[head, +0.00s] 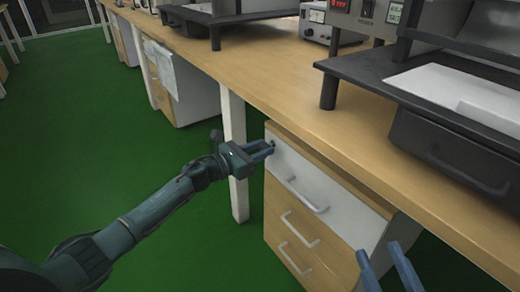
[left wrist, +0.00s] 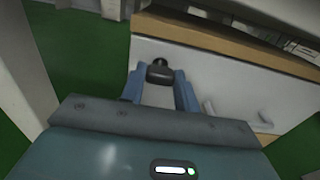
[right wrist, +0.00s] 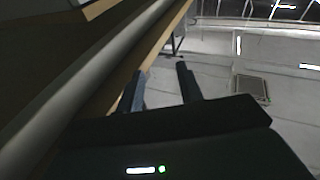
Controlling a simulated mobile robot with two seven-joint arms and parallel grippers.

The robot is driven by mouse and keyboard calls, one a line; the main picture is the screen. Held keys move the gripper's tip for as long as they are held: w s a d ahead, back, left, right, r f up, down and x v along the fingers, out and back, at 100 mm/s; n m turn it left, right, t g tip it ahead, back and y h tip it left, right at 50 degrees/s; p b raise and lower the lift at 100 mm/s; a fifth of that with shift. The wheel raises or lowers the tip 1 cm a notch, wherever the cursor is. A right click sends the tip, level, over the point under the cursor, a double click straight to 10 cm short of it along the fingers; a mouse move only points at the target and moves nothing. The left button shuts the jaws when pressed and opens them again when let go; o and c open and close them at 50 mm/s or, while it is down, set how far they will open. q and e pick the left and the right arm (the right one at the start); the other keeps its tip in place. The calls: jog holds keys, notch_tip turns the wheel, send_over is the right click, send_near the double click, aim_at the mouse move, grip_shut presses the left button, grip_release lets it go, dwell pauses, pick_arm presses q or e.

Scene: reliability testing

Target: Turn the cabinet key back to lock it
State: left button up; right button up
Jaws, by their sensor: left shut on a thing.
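The cabinet (head: 318,205) stands under the workbench, with a white top drawer front and wooden drawers below. The key (left wrist: 160,72) shows in the left wrist view as a small dark piece at the upper left of the white front. My left gripper (head: 268,149) reaches that corner from the left and is shut on the key, with one finger on each side of it. The fingers hide part of the key, and its turn angle is hard to tell. My right gripper (head: 385,265) is at the lower right of the head view, its fingers apart and empty.
The wooden workbench top (head: 285,95) overhangs the cabinet. A black stand (head: 440,85) and a black drawer box (head: 450,145) sit on it. A white table leg (head: 233,150) stands close behind my left gripper. The green floor is clear at left.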

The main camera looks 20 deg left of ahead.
pick_arm(q)
jog(key=shift+c, duration=1.4)
